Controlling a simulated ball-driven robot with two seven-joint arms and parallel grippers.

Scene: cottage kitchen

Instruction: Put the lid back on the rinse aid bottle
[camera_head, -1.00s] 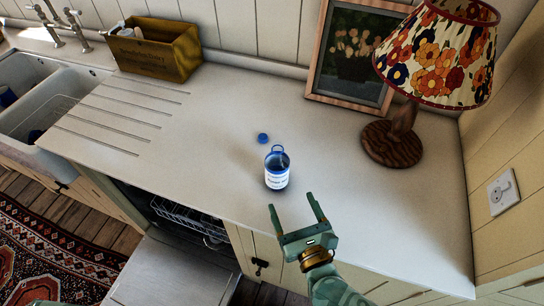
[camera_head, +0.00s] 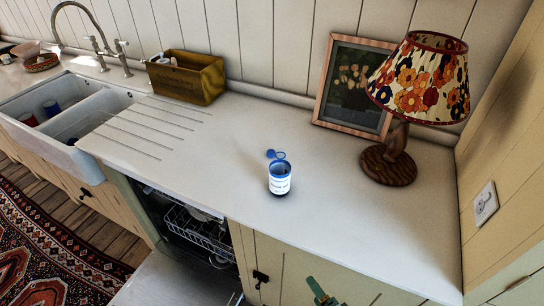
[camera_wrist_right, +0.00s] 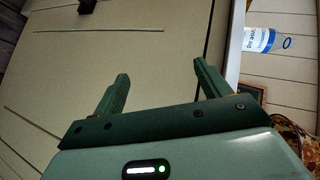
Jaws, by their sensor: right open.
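The rinse aid bottle (camera_head: 280,184) stands upright on the countertop, blue at its top with a white label and a blue loop above it. It also shows in the right wrist view (camera_wrist_right: 257,39), at the upper right. The blue lid (camera_head: 270,153) lies on the counter just behind the bottle. My right gripper (camera_head: 320,292) shows only in part at the bottom edge of the head view, below the counter's front edge and apart from the bottle. Its open, empty fingers (camera_wrist_right: 162,80) show in the right wrist view. My left gripper is not in view.
A lamp (camera_head: 388,165) and a framed picture (camera_head: 352,85) stand on the counter (camera_head: 225,140) to the right and behind. A wooden box (camera_head: 190,80) and sink (camera_head: 75,105) are to the left. An open dishwasher (camera_head: 195,230) is below. Counter around the bottle is clear.

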